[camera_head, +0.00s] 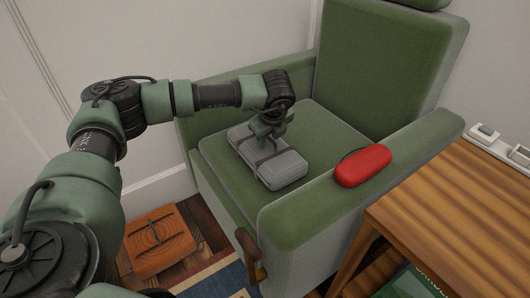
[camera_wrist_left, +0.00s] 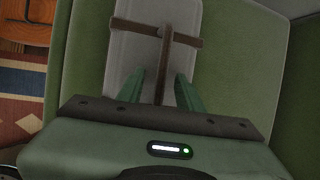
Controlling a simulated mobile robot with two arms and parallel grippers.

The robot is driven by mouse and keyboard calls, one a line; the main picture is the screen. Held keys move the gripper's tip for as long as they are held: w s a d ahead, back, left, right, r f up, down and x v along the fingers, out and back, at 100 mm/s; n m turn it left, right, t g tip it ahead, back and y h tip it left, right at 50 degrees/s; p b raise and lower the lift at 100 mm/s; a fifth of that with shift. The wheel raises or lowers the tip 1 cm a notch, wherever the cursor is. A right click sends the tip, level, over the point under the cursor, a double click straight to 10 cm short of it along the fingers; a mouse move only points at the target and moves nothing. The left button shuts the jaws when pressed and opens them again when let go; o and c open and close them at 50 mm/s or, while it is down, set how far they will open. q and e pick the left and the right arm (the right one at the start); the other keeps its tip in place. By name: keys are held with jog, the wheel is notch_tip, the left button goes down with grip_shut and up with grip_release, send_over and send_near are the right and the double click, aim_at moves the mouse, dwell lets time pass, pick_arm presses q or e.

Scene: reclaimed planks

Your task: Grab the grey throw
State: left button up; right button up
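The grey throw (camera_head: 283,168) is a folded, rounded rectangular bundle bound with crossed dark brown straps. It lies flat on the seat of the green armchair (camera_head: 335,135). My left gripper (camera_head: 266,134) is over the throw's far part, pointing down, and hides some of it. In the left wrist view the two green fingers (camera_wrist_left: 160,88) stand apart, one on each side of the long strap, with the grey throw (camera_wrist_left: 138,52) beneath and ahead of them. I cannot tell whether the fingertips touch it. My right gripper is not in view.
A red rounded case (camera_head: 363,166) lies on the chair's near armrest. A wooden table (camera_head: 450,205) stands at the right, with a pale object (camera_head: 484,132) at its far edge.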

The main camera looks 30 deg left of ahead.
pick_arm(q)
grip_shut()
dwell(1.3)
